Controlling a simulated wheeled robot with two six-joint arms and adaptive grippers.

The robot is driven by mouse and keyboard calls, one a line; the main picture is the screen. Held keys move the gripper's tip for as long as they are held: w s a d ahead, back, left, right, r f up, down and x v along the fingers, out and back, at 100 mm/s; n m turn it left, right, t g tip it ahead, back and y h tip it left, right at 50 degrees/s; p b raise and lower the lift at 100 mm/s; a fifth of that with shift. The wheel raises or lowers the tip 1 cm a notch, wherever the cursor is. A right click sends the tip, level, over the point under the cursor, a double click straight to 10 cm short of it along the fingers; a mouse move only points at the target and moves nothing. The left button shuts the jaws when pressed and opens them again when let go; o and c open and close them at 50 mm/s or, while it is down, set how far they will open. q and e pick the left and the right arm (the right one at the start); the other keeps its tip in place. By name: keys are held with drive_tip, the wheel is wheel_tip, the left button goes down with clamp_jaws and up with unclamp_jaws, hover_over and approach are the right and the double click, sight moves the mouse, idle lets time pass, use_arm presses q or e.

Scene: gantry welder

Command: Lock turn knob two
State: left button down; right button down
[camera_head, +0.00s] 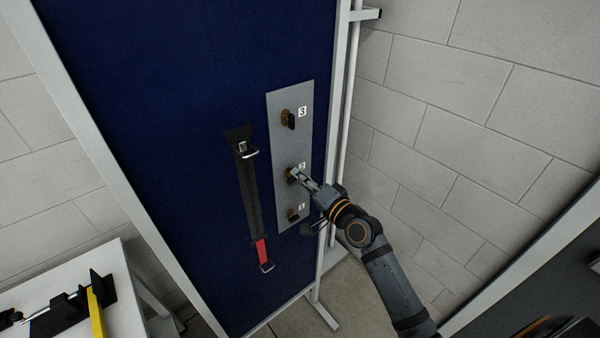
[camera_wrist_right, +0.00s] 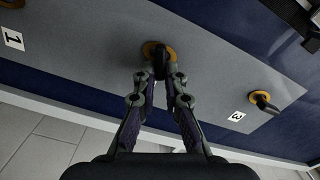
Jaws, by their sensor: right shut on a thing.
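A grey plate (camera_head: 280,142) on a blue panel carries a column of turn knobs. Knob two, in the middle, is mostly covered by my right gripper (camera_head: 297,176) in the head view. In the right wrist view, knob two (camera_wrist_right: 158,56) is a dark handle on a brass ring. My right gripper (camera_wrist_right: 165,82) is shut on it, one finger on each side. Knob three (camera_head: 288,119) is above, with its label, and knob one (camera_head: 292,214) is below. The knob's exact turn angle is hard to tell. My left gripper is out of view.
A black strap with a red end (camera_head: 253,195) hangs left of the plate. The panel's metal frame (camera_head: 335,110) and a block wall (camera_head: 460,110) stand to the right. A white table (camera_head: 125,285) with tools is at lower left.

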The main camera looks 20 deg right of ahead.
drive_tip(key=shift+f+m+p, duration=0.2)
drive_tip(key=shift+m+p, duration=0.6)
drive_tip(key=shift+m, duration=1.4)
drive_tip(key=c, duration=1.4)
unclamp_jaws()
drive_tip(key=shift+f, duration=0.1)
drive_tip(key=v, duration=0.7)
drive_tip(key=shift+s+d, duration=0.1)
drive_tip(key=shift+s, duration=0.1)
